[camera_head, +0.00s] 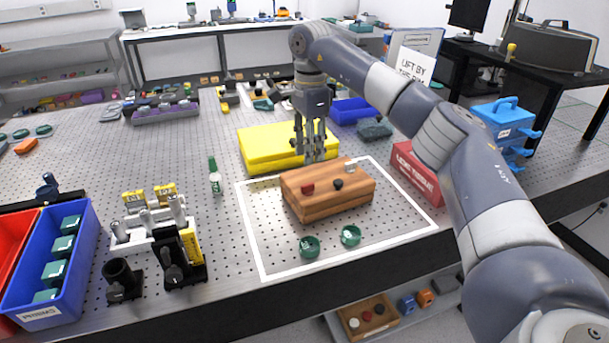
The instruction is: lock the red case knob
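A wooden case (335,202) lies inside a white outlined rectangle on the perforated table. On its top are a red knob (307,188), a black knob (338,184) and a pale knob (350,167). The red knob is the leftmost; its turn angle is too small to read. My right gripper (311,156) points down above the back edge of the case, behind the red knob and apart from it. Its fingers look spread, with nothing between them. My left gripper is not in view.
A yellow case (268,144) lies behind the wooden case. A red box (415,178) stands to the right, under my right arm. Two green round pieces (309,246) lie in front. Black and white fixtures (172,258) and a blue bin (62,290) stand at left.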

